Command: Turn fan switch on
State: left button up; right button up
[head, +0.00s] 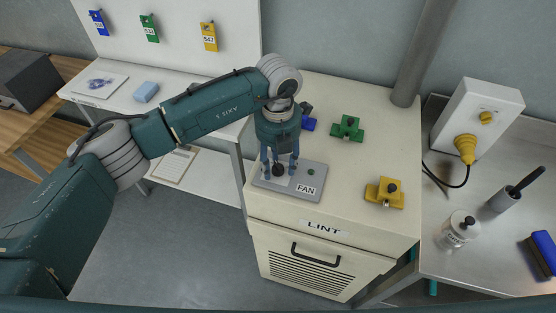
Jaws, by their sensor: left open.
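The fan switch is a grey plate (309,178) labelled FAN on the front left of the cream cabinet top. A dark round knob (278,170) sits on the plate, and a small green spot (311,172) shows to its right. My left gripper (279,172) points down over the plate, open, with its fingers on either side of the knob. Whether the fingers touch the knob cannot be told. My right gripper is not in view.
The cream cabinet (355,219) has a LINT drawer with a black handle (315,254). Green (347,128), yellow (384,193) and partly hidden blue (308,124) fittings stand on top. A grey pipe (422,55) rises behind. A yellow plug (465,148) and bottle (459,230) are at right.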

pick_arm(q)
jog(key=shift+f, duration=0.1)
jog(key=shift+c, duration=0.2)
grip_shut()
jog(key=shift+f+m+b, duration=0.1)
jog(key=shift+m+b, duration=0.2)
jog(key=shift+b, duration=0.3)
jog(key=m+b, duration=0.8)
jog(key=b, duration=0.4)
jog(key=shift+f+m, duration=0.1)
jog(key=shift+m, duration=0.3)
jog(key=m+b, duration=0.3)
jog(key=m, duration=0.1)
jog(key=shift+b, duration=0.35)
jog(key=shift+r+m+b, duration=0.15)
jog(key=shift+m+b, duration=0.25)
jog(key=shift+m, duration=0.7)
jog(key=shift+r+m+b, duration=0.1)
jog(key=shift+m+b, duration=0.25)
jog(key=shift+m, duration=0.75)
